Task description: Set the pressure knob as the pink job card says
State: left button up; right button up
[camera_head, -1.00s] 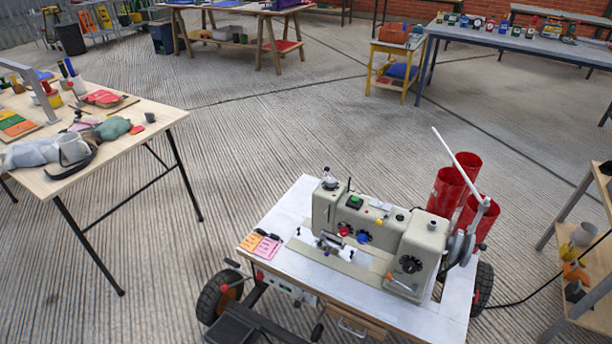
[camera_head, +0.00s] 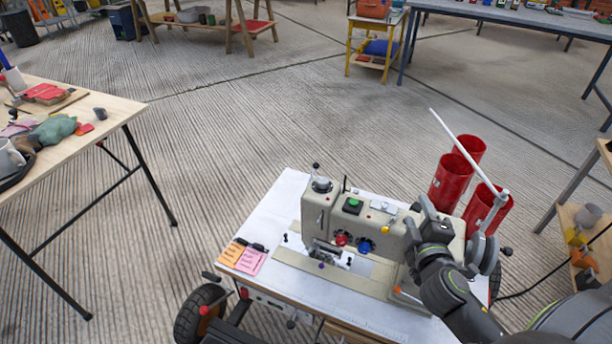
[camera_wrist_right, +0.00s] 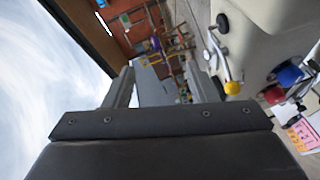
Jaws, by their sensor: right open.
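The pink job card (camera_head: 250,262) lies beside an orange card (camera_head: 231,253) on the left end of the white sewing table; its writing is too small to read. The cream sewing machine (camera_head: 330,215) has a red knob (camera_head: 342,238), a blue knob (camera_head: 365,245), a yellow-tipped lever (camera_head: 386,229) and a silver top knob (camera_head: 321,184). I cannot tell which is the pressure knob. My right gripper (camera_head: 428,212) is over the machine's right end, open and empty. In the right wrist view the yellow tip (camera_wrist_right: 233,88) is right of its fingers. My left gripper is out of view.
Red cylinders (camera_head: 452,180) stand behind the machine, with a white rod (camera_head: 455,140) slanting up beside them. A wooden table (camera_head: 105,110) with a mug and cloths is at left, a shelf (camera_head: 560,215) at right. The floor between is clear.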

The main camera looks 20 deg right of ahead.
aim_at(323, 180)
jog(key=w+a+r+n+t+y, duration=0.6)
jog(key=n+y, duration=0.5)
jog(key=n, duration=0.7)
jog(key=w+d+f+n+g+y, duration=0.25)
jog(key=w+f+n+g, duration=0.2)
jog(key=n+g, duration=0.7)
jog(key=w+a+f+t, duration=0.1)
jog(key=w+a+f, duration=0.1)
jog(key=w, duration=0.2)
jog(key=w+a+f+n+t+b, duration=0.1)
jog(key=w+a+f, duration=0.1)
jog(key=w+a, duration=0.1)
jog(key=w+a+f+n+t, duration=0.1)
jog(key=w+a+f, duration=0.1)
jog(key=w, duration=0.3)
jog(key=shift+w+a+f, duration=0.15)
jog(key=shift+a, duration=0.05)
jog(key=shift+w+a+f+b, duration=0.2)
jog(key=shift+w+b, duration=0.1)
jog(key=shift+w, duration=0.1)
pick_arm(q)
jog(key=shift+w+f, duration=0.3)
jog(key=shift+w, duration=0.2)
pick_arm(e)
jog(key=shift+c, duration=0.4)
